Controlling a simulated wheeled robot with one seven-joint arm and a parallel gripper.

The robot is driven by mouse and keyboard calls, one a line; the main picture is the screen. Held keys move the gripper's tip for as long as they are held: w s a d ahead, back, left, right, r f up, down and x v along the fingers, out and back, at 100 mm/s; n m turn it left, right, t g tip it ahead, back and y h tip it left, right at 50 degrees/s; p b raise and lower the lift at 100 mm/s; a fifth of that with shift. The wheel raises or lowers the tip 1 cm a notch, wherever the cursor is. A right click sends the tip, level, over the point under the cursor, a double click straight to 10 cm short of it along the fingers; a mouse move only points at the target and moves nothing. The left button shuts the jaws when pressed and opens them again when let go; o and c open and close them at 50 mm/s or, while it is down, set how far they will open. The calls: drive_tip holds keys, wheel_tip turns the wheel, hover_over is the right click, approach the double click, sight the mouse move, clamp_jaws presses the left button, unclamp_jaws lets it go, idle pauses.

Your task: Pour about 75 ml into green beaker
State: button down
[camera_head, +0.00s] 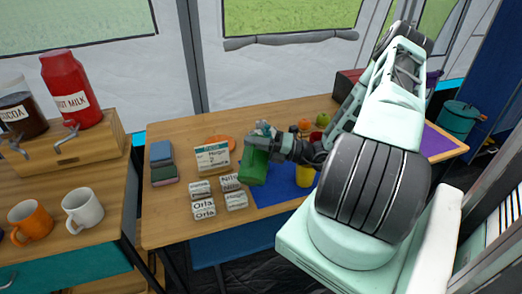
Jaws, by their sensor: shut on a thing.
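The green beaker (253,166) is a green, roughly cylindrical thing above the middle of the wooden table, beside the left end of the blue mat. My gripper (262,141) reaches in from the right and is shut on it near its upper part. The fingers partly cover the beaker, so its mouth and contents cannot be seen. A red dispenser marked hot milk (69,92) and a dark dispenser marked cocoa (22,112) stand on a wooden stand (70,148) at the left. Grey taps show at the stand's front.
An orange mug (31,221) and a white mug (83,209) stand before the dispensers. Name-labelled boxes (204,209) lie left of the beaker. A yellow thing (305,175) stands on the blue mat (278,195). A gap separates the left counter from the table (170,216).

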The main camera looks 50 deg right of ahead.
sight(251, 156)
drive_tip(key=shift+w+d+r+m, duration=0.25)
drive_tip(key=shift+d+r+m, duration=0.25)
drive_tip(key=shift+m, duration=0.2)
idle(1.7)
drive_tip(key=a+f+n, duration=0.1)
drive_tip(key=n, duration=0.1)
drive_tip(key=s+a+f+n, duration=0.1)
drive_tip(key=n, duration=0.1)
drive_tip(key=a+f+n+g, duration=0.1)
drive_tip(key=n, duration=0.1)
drive_tip(key=shift+s+a+f+y, duration=0.15)
drive_tip(key=shift+s+y, duration=0.25)
drive_tip(key=shift+a+n+p, duration=0.1)
drive_tip(key=shift+n+p, duration=0.2)
drive_tip(key=shift+n, duration=0.1)
drive_tip(key=shift+s+a+n+g+p, duration=0.2)
drive_tip(key=shift+a+n+g+p, duration=0.15)
drive_tip(key=shift+n, duration=0.35)
idle(0.7)
